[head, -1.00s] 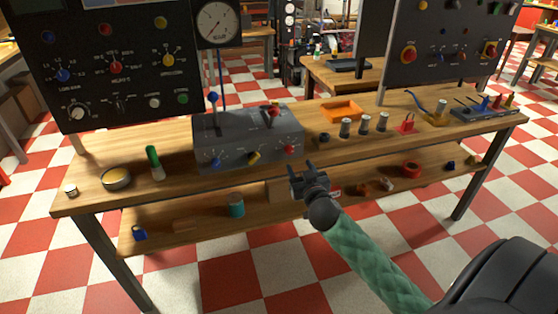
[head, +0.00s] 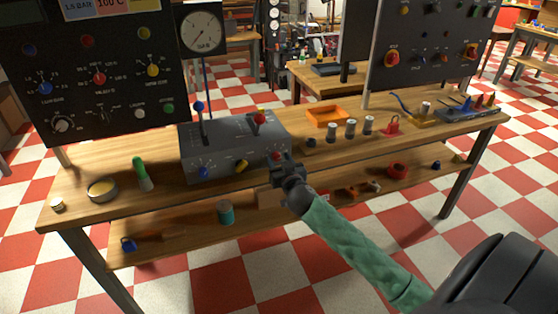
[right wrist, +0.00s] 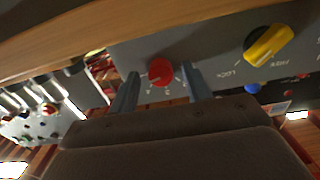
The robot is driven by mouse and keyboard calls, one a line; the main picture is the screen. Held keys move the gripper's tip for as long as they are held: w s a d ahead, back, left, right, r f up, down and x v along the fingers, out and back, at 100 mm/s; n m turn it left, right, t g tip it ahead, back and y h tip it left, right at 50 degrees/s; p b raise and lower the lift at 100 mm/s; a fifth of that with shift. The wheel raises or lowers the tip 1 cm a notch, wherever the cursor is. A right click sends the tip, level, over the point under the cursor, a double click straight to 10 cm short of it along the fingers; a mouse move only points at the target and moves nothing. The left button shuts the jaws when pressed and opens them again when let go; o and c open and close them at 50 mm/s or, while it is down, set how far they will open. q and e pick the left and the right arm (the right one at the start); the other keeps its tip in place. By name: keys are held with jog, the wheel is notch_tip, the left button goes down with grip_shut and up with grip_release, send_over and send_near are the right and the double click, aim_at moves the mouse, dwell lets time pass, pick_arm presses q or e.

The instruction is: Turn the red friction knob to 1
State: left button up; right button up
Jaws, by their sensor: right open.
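The red friction knob (head: 276,156) is at the right end of the front face of the grey box (head: 215,166) on the bench. My right gripper (head: 287,168) is in front of it and partly overlaps it. In the right wrist view the red knob (right wrist: 161,71) shows between the two fingertips of my open right gripper (right wrist: 161,86), with a gap on each side. Small scale marks ring the knob, but its setting is too small to read. My left gripper is not in view.
A yellow knob (head: 241,166) and a blue knob (head: 204,172) are on the same face. A red-tipped lever (head: 258,120) and a blue-tipped lever (head: 199,106) rise from the box. An orange tray (head: 327,116) stands to its right. The lower shelf (head: 180,245) runs below.

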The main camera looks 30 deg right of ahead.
jog(key=c, duration=1)
